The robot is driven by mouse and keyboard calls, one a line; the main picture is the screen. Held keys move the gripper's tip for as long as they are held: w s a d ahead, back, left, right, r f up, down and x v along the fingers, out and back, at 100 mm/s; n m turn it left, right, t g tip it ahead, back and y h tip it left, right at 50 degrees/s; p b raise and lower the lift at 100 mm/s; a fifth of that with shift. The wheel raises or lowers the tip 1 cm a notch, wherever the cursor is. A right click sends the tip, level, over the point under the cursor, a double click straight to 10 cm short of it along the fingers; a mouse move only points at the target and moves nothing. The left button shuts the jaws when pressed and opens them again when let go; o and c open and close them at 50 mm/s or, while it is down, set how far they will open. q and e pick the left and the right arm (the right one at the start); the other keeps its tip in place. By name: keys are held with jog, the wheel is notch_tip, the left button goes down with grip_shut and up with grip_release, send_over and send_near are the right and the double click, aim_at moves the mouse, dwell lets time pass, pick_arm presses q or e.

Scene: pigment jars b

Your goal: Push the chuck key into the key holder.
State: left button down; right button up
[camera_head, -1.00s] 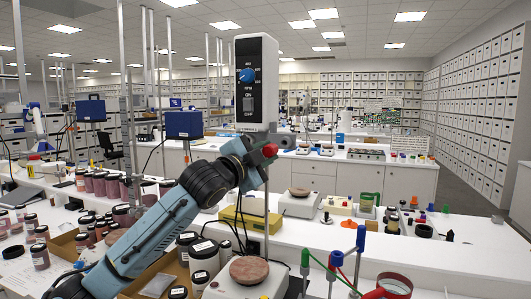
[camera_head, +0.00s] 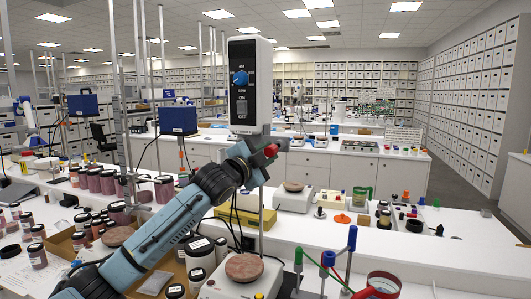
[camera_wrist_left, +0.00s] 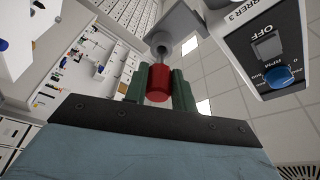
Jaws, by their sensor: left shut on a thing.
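My left gripper (camera_wrist_left: 160,88) has its green fingers shut on a red cylindrical piece of the chuck key (camera_wrist_left: 158,83). Just beyond the red piece is a grey round part (camera_wrist_left: 162,44), close to or against a grey block (camera_wrist_left: 186,18), perhaps the key holder. I cannot tell whether the grey part belongs to the key or the block, or whether it is inserted. In the head view the red piece (camera_head: 271,150) shows at the end of my left arm, right of and below the stirrer box. The fingers are unclear there. My right gripper is out of view.
The black-and-white stirrer box (camera_head: 250,85), with a blue knob, stands on a pole close to my left gripper. Below are a hotplate with a round pinkish top (camera_head: 244,267), a yellow box (camera_head: 246,218) and several jars.

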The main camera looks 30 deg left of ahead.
aim_at(270, 151)
pick_arm(q)
jog(key=shift+p, duration=0.8)
dwell(1.4)
jog(key=shift+w+a+p, duration=0.2)
jog(key=shift+w+p, duration=0.45)
jog(key=shift+w, duration=0.2)
jog(key=shift+w+a, duration=0.15)
jog(key=shift+w, duration=0.6)
jog(key=c, duration=1.1)
grip_release()
jog(key=shift+s, duration=0.1)
jog(key=shift+s+f, duration=0.25)
jog(key=shift+s, duration=0.25)
jog(key=shift+s+a+f+b, duration=0.1)
jog(key=shift+s+f+b, duration=0.15)
jog(key=shift+s+b, duration=1.2)
jog(key=shift+s+f+b, duration=0.25)
jog(key=shift+s+b, duration=0.05)
jog(key=shift+s, duration=2.3)
jog(key=shift+s+a+f+b, duration=0.1)
jog(key=shift+s+f+b, duration=0.15)
jog(key=shift+s+b, duration=1.2)
